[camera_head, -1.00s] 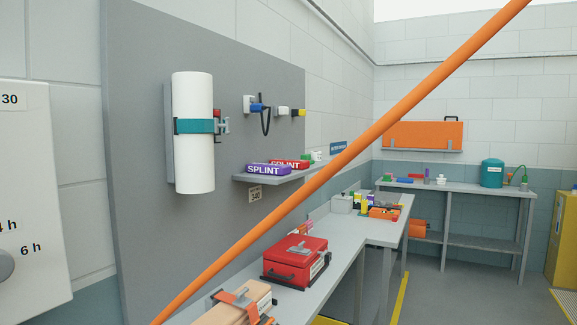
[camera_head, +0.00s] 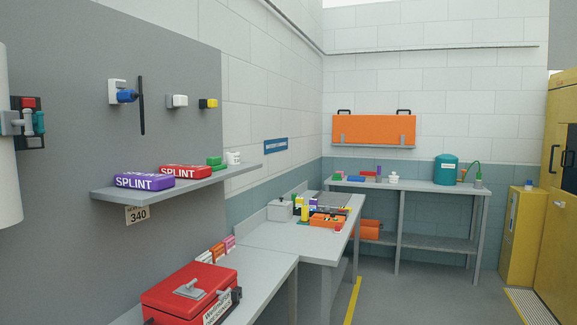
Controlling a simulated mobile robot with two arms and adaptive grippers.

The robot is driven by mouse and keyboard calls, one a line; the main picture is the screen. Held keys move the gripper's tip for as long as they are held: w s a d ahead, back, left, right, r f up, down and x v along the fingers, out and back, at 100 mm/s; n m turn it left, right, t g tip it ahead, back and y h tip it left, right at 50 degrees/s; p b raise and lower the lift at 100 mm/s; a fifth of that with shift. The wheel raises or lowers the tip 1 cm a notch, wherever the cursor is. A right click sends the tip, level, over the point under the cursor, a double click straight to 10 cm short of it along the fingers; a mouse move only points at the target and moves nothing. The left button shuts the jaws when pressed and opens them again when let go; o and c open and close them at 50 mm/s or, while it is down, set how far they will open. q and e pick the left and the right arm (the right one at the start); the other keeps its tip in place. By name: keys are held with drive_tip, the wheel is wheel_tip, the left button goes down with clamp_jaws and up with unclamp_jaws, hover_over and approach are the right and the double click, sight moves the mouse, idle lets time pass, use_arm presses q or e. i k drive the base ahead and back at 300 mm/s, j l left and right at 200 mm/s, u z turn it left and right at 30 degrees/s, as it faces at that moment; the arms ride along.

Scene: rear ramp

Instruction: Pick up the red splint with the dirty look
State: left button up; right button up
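A red splint pack (camera_head: 182,172) with white SPLINT lettering lies on a grey wall shelf (camera_head: 205,182) at the left. A purple splint pack (camera_head: 145,181) lies just in front of it, to its left in the picture. The red pack is too small in view to tell whether its surface is dirty. Its lower left part is partly covered by the purple pack. Neither of my grippers is in view.
A red case (camera_head: 190,290) stands on the near bench (camera_head: 258,268). Green and white items sit at the shelf's right end. A farther bench (camera_head: 455,187) holds a teal canister (camera_head: 446,170). The floor at the right is open, before a yellow cabinet (camera_head: 520,235).

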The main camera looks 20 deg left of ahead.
sight(180, 171)
drive_tip(key=i+l, duration=0.1)
drive_tip(key=i, duration=0.45)
drive_tip(key=i+l+u, duration=0.1)
drive_tip(key=i, duration=0.4)
drive_tip(key=i+l, duration=0.15)
drive_tip(key=i, duration=0.4)
drive_tip(key=u, duration=0.05)
